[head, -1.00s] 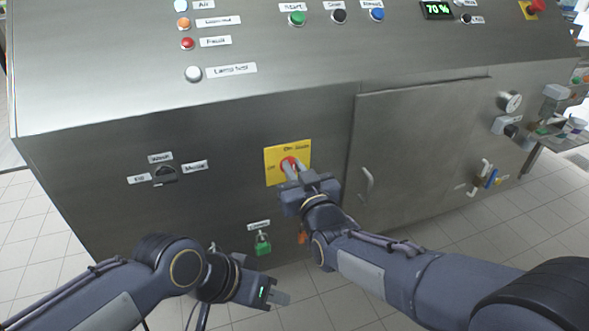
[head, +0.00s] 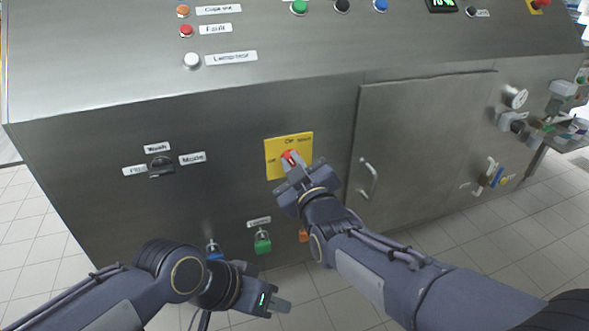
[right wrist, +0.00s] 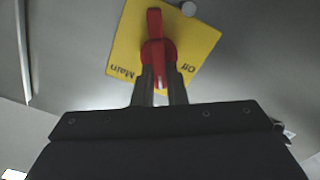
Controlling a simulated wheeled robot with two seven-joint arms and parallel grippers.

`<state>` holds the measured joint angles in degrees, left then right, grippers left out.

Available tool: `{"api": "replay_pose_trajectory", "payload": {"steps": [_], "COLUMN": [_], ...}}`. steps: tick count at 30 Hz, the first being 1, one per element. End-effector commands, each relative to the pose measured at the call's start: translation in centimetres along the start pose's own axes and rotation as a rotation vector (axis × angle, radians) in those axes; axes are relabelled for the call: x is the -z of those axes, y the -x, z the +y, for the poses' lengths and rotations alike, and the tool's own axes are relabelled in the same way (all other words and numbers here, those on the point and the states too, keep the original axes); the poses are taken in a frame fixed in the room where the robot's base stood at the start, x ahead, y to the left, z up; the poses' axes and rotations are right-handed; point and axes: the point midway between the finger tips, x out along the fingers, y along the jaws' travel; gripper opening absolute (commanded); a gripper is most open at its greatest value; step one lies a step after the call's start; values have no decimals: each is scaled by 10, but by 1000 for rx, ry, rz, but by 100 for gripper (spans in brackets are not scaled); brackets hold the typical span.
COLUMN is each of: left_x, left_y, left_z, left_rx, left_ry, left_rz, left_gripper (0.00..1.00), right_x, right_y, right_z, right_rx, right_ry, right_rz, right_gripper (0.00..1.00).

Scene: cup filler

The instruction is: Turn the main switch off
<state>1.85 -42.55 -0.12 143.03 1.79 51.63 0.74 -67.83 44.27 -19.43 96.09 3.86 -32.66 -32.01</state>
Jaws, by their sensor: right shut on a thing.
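The main switch is a red rotary handle (head: 288,156) on a yellow plate (head: 302,144) on the console's front. In the right wrist view the red handle (right wrist: 154,25) stands upright across the yellow plate (right wrist: 125,50), with the labels "Main" and "Off" upside down. My right gripper (head: 293,167) is at the handle. Its two fingers (right wrist: 160,88) are shut on the handle's lower end in the wrist view, partly hiding it. My left gripper (head: 282,305) hangs low in front of the console, away from the switch; whether its fingers are apart is unclear.
A black mode selector (head: 161,166) is left of the switch. Blue (head: 215,251), green (head: 262,241) and orange (head: 303,235) padlocks hang below. A cabinet door with a handle (head: 368,178) is to the right. Buttons and lamps line the sloped top.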

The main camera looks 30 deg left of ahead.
Motion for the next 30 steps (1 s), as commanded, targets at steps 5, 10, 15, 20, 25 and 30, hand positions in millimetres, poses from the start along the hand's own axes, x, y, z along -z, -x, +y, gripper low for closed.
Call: {"api": "replay_pose_trajectory", "payload": {"steps": [5,10,15,20,25,30], "left_x": [-5,-9,-13,-17,-21,-25], "left_y": [-10,-18,-25,-33,-42,-49], "left_z": [-5,-8,-12,-15,-19,-22], "left_rx": [0,0,0,0,0,0], "left_ry": [0,0,0,0,0,0], "left_rz": [0,0,0,0,0,0], "left_gripper": [36,36,36,36,36,36], "right_x": [-1,-2,-3,-4,-5,-6], "right_y": [0,0,0,0,0,0], "right_z": [-4,-6,-8,-10,-12,-12], "right_rx": [0,0,0,-1,0,-1], "right_ry": [169,330,493,644,788,908], "right_rz": [3,2,3,3,3,3], "right_gripper": [0,0,0,0,0,0]}}
